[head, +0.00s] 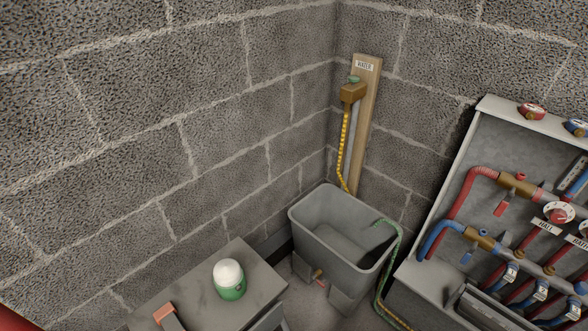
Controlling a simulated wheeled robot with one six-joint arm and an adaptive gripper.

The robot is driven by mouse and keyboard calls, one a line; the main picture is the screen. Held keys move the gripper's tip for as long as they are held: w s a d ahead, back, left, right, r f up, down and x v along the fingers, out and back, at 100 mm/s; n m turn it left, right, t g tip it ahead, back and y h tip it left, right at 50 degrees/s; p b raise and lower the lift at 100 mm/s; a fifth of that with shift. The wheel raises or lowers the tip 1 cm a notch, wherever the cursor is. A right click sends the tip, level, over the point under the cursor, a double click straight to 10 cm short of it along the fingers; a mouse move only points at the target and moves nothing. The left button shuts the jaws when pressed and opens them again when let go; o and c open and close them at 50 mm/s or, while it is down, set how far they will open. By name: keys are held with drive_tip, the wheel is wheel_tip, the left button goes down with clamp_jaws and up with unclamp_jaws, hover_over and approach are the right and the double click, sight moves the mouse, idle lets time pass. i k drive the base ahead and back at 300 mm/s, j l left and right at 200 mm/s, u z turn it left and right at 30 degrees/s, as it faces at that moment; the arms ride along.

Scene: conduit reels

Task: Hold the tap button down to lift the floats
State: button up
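A brass tap (352,93) with a green button (355,79) on top is fixed to an upright wooden board (370,75) in the wall corner. A label reading "WATER" is at the top of the board. A yellow ribbed hose (343,145) runs from the tap down behind a grey tub (318,255). The tub stands on the floor below, with a green hose (396,248) over its right rim. I cannot make out any floats in the tub. My gripper is not in view.
A grey bench (195,292) at the bottom holds a green jar with a white top (229,280). A pipe panel (500,150) with red and blue hoses and brass valves stands at the right. Block walls meet behind the tap. Space in front of the tap is clear.

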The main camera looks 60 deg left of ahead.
sight(353, 78)
drive_tip(key=u, duration=1.75)
